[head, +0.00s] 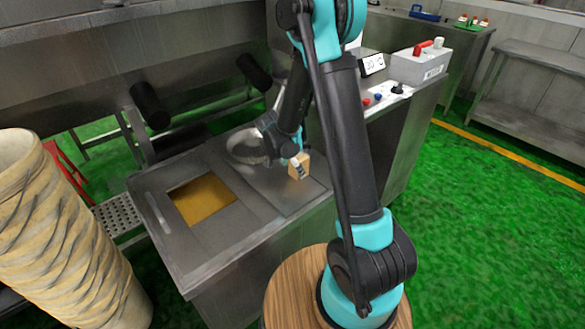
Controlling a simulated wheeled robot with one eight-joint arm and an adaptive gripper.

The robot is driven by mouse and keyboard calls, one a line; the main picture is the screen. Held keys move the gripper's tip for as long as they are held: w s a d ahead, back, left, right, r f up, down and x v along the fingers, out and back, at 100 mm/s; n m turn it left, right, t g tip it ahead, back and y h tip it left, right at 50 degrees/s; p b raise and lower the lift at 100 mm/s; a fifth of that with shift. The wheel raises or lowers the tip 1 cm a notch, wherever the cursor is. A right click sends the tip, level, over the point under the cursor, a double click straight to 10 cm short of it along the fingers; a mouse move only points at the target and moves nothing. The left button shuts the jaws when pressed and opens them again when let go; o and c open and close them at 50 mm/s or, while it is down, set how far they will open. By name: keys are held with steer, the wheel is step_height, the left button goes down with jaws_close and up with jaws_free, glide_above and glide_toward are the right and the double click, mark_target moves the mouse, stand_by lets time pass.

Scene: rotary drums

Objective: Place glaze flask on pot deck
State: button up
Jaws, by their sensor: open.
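The steel deck (285,190) is the flat top of the counter in the head view, beside an open well of orange-brown liquid (203,198). A round metal pot or ring (246,147) stands at its back. A small tan, block-like object (294,174) is on or just above the deck; I cannot tell whether it is the glaze flask. My gripper (298,164) is open at this object, with a dark finger in front of it. Contact between them cannot be made out. My arm hides part of the deck's right side.
A tall stack of beige tubs (60,235) stands at the left. A control panel (385,95) with buttons and a temperature display (373,65) adjoins the deck at the right. Green floor (480,230) is clear at the right.

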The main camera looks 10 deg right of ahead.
steer(key=shift+r, duration=0.1)
steer(key=v, duration=1.2)
steer(key=s+d+n+y, duration=0.1)
steer(key=s+d+n, duration=0.2)
steer(key=s, duration=0.4)
steer(key=s+d+f+n+t+y, duration=0.1)
steer(key=s+d+n, duration=0.3)
steer(key=s, duration=0.3)
steer(key=s+d+f+n+y, duration=0.1)
steer(key=s+d+n, duration=0.3)
steer(key=s, duration=0.3)
steer(key=shift+s+d+f+t+y, duration=0.2)
steer(key=shift+s+d+t+y, duration=0.15)
steer(key=shift+d, duration=0.25)
steer(key=shift+w, duration=0.15)
